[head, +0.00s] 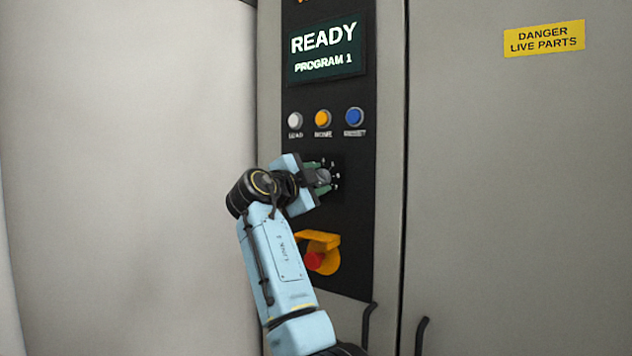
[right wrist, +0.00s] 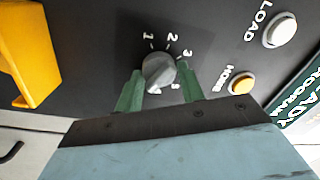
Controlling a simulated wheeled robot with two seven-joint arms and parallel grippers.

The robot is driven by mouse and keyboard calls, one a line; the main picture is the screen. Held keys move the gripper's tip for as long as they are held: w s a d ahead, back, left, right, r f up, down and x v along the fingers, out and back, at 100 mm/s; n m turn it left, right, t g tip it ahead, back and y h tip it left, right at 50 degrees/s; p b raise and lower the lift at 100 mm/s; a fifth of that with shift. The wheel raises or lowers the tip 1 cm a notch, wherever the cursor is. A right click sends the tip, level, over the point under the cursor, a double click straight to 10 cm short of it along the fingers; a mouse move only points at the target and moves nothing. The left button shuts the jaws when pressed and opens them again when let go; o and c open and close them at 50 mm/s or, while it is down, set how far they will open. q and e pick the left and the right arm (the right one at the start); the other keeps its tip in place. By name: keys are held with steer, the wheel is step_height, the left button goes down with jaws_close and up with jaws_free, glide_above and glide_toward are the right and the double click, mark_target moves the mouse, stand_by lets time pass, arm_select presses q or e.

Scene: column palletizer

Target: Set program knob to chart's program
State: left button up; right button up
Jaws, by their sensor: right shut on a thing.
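The grey program knob (head: 324,177) sits on the black control panel below the three buttons. It also shows in the right wrist view (right wrist: 158,70), with the marks 1, 2 and 3 and a partly hidden further mark around it. My right gripper (head: 318,178) is shut on the knob, one green finger on either side, as the right wrist view (right wrist: 158,88) shows. I cannot tell for sure where the knob's pointer is. The display (head: 325,49) reads READY, PROGRAM 1. No chart shows in these views. My left gripper is not in view.
White (head: 294,120), orange (head: 322,118) and blue (head: 354,117) buttons sit above the knob. A yellow guard (head: 318,240) with a red knob (head: 314,261) is below. Door handles (head: 420,336) stick out at lower right. A yellow danger sign (head: 544,39) is at upper right.

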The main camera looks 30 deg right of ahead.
steer(key=shift+f, duration=0.15)
steer(key=o, duration=0.9)
steer(key=shift+o, duration=0.2)
steer(key=r+v, duration=0.1)
steer(key=v, duration=1.2)
steer(key=shift+a+f, duration=0.25)
steer(key=shift+f, duration=0.15)
